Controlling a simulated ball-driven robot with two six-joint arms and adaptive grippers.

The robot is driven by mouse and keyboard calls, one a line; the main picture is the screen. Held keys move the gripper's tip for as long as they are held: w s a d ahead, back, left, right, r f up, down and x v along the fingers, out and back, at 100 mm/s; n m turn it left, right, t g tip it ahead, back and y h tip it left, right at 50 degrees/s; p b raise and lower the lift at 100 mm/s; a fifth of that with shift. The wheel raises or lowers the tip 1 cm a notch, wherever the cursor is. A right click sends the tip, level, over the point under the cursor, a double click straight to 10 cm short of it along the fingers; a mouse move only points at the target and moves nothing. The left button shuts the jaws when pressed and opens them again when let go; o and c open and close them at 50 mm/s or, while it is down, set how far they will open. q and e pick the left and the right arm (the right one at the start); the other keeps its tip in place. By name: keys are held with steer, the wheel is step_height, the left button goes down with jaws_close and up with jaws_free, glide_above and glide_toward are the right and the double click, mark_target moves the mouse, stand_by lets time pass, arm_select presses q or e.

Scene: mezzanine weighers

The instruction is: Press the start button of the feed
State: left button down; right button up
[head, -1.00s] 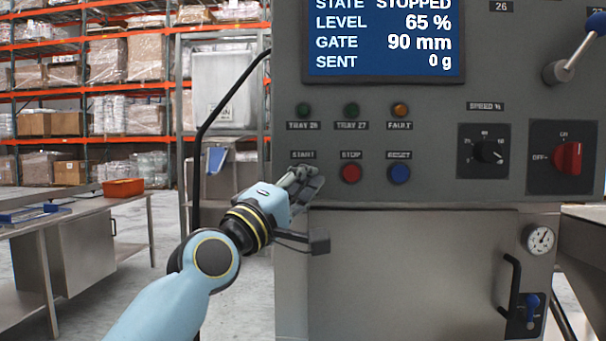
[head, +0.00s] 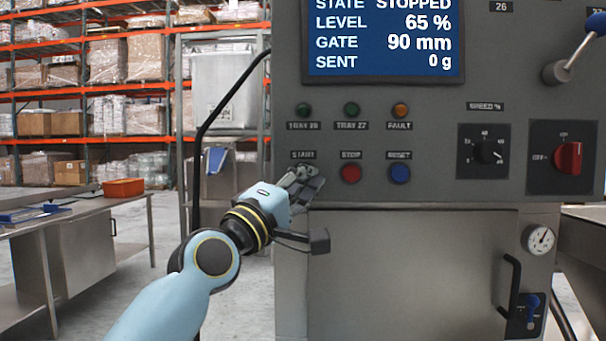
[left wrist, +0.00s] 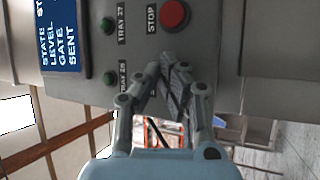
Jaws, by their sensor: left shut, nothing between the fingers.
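The grey control panel (head: 450,120) fills the right side of the head view. Its START label (head: 303,155) shows just above my left gripper (head: 308,180). The start button itself is hidden behind the fingers in the head view, and I cannot make it out in the left wrist view. My left gripper is shut and empty, with its fingertips at the panel below the label; I cannot tell whether they touch the button. In the left wrist view the shut fingertips (left wrist: 168,75) lie close to the panel. The screen (head: 383,38) reads STOPPED. My right gripper is out of view.
The red STOP button (head: 350,173) is just right of the fingers, with the blue RESET button (head: 399,173) beyond it. Indicator lamps (head: 351,110) sit above. A speed knob (head: 486,151) and red switch (head: 568,157) are farther right. A steel table (head: 100,205) stands left.

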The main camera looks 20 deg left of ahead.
arm_select(q)
steer(key=shift+w+a, duration=0.1)
steer(key=shift+w, duration=0.25)
steer(key=shift+w+a, duration=0.15)
steer(key=shift+w, duration=0.25)
stand_by(0.6)
stand_by(0.3)
steer(key=shift+s+d, duration=0.3)
steer(key=shift+s, duration=0.5)
steer(key=s, duration=0.1)
steer(key=s+d, duration=0.1)
steer(key=s, duration=0.2)
steer(key=shift+s+d+p, duration=0.3)
steer(key=shift+s+d, duration=0.05)
stand_by(0.5)
